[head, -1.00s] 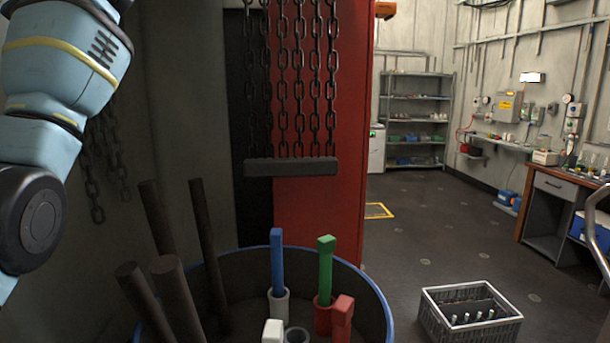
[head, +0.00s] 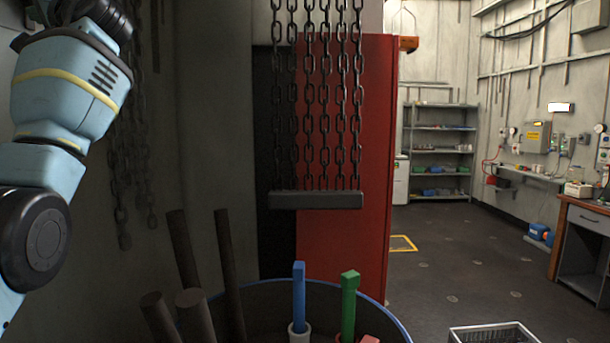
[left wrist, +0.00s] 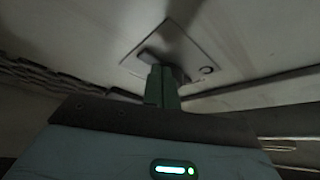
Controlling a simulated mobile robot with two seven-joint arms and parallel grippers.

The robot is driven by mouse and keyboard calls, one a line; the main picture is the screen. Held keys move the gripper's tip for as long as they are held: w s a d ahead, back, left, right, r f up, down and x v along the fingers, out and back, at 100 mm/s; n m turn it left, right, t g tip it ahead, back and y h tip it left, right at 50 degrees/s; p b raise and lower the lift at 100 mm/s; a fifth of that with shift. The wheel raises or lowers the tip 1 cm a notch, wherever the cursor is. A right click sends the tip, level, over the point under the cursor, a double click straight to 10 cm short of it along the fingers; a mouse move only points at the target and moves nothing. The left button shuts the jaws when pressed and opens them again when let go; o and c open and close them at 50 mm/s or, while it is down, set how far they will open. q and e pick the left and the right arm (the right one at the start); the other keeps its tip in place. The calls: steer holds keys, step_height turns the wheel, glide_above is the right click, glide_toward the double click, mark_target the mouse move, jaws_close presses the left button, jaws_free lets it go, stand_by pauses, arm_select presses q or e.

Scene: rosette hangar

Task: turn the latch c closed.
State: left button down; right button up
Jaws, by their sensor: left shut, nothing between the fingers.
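In the left wrist view a metal plate (left wrist: 186,40) sits on a pale wall or panel. A dark latch handle (left wrist: 150,56) stands on it, with a small dark ring mark to its right. No letter is legible, so I cannot tell from a label that this is latch c. My left gripper (left wrist: 163,72) is shut and empty, with its greenish fingers right at the handle. The fingers hide part of the handle, and I cannot tell whether they touch it. In the head view my left arm rises along the left edge. My right gripper is not in view.
Chains hold a dark bar (head: 315,200) before a red panel (head: 345,240). Below is a blue-rimmed drum (head: 385,312) with dark rods, a blue bar (head: 299,290) and a green bar (head: 349,308). A grey crate (head: 492,334) stands on the floor at right. Open floor lies behind it.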

arm_select(q)
steer(key=shift+a, duration=0.4)
steer(key=shift+w+r, duration=0.1)
steer(key=shift+r, duration=0.05)
stand_by(0.4)
steer(key=shift+s+r, duration=0.25)
steer(key=shift+r, duration=0.05)
steer(key=shift+s+r, duration=0.1)
stand_by(0.3)
steer(key=shift+s+d+r, duration=0.1)
steer(key=shift+s+r, duration=0.1)
steer(key=shift+s+r, duration=0.2)
steer(key=shift+r, duration=0.2)
steer(key=shift+r, duration=0.3)
